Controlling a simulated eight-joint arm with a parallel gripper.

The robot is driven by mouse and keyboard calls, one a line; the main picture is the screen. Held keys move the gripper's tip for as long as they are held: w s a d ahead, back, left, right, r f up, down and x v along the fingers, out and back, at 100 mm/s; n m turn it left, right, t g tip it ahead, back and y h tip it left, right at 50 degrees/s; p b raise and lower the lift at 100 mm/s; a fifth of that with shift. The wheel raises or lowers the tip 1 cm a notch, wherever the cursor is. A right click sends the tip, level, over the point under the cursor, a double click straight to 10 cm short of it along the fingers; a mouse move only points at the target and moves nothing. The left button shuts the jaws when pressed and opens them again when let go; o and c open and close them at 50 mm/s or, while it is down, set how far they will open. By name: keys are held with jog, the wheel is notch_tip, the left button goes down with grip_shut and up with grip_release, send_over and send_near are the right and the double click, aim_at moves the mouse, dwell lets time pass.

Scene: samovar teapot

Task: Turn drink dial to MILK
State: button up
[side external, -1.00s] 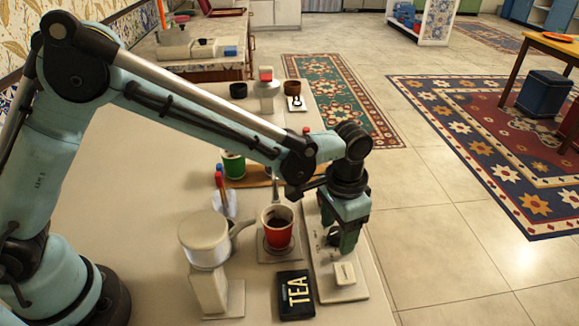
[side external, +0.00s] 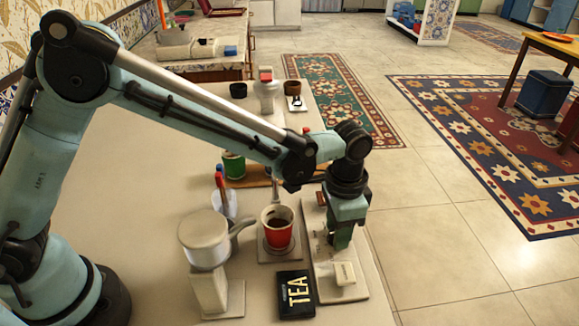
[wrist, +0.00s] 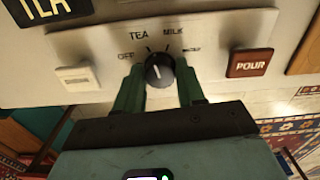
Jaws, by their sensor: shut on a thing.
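The black drink dial (wrist: 159,70) is on a pale panel (wrist: 90,45), with OFF, TEA, MILK and a faint fourth label around it. The MILK label (wrist: 173,31) is above and slightly right of the dial. A small light mark shows on the knob, but I cannot tell exactly which label it points to. My gripper (wrist: 159,78) is shut on the dial, one green finger on each side. In the side view my gripper (side external: 337,242) reaches down to the panel (side external: 322,280) and hides the dial.
A brown POUR button (wrist: 250,63) is right of the dial and a white button (wrist: 76,77) is left. The table edge is close on the right.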

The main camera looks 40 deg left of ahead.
jog(key=m, duration=0.3)
jog(key=shift+m, duration=2.1)
jog(key=o, duration=1)
jog(key=shift+o, duration=0.2)
notch_tip(320, 180, up, 12)
